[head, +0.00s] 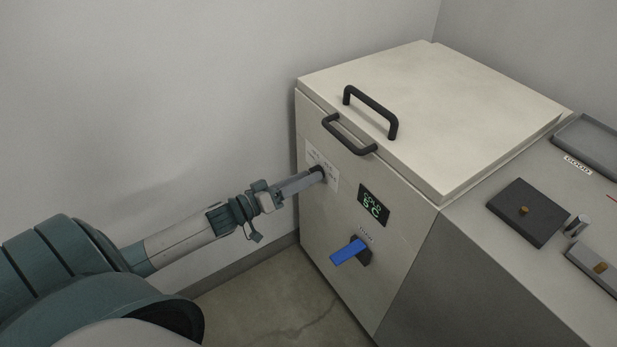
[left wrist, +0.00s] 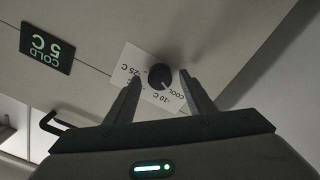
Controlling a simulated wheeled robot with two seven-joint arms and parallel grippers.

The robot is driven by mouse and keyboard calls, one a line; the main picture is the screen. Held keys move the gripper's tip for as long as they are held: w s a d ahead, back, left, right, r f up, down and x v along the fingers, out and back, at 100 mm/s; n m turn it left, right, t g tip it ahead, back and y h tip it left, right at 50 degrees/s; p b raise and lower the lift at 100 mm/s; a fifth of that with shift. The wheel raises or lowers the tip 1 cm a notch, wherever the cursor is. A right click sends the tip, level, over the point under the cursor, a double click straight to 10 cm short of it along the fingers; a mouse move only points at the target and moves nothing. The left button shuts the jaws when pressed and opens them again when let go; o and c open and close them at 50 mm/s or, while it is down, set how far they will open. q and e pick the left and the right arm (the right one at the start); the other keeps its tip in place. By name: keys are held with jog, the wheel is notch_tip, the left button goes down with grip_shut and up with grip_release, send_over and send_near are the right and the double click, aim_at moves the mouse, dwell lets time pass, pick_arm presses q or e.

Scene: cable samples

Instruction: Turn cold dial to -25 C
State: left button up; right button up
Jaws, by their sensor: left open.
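The cold dial is a small black knob (left wrist: 160,76) on a white label plate (left wrist: 142,65) with marks that read -25 C, -10 C and COOL in the left wrist view. In the head view the knob (head: 319,170) sits on the front of the pale cold box (head: 315,225), partly behind my gripper. My left gripper (head: 318,174) is at the dial. In the left wrist view its open fingers (left wrist: 160,80) stand on either side of the knob; I cannot tell whether they touch it. The display (head: 374,206) reads COLD 5 C. My right gripper is not in view.
Below the display is a blue lever (head: 348,251) on the box front. Black handles stand on the lid (head: 371,111) and front edge (head: 348,136). A grey bench at right holds a dark plate (head: 528,212) and small metal parts. A wall stands close behind.

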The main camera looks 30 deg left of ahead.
pick_arm(q)
jog(key=shift+w+d, duration=0.3)
jog(key=shift+w, duration=0.35)
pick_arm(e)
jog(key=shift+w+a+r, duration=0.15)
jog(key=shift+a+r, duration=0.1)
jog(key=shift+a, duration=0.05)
pick_arm(q)
jog(key=c, duration=1.1)
jog(key=shift+o, duration=0.2)
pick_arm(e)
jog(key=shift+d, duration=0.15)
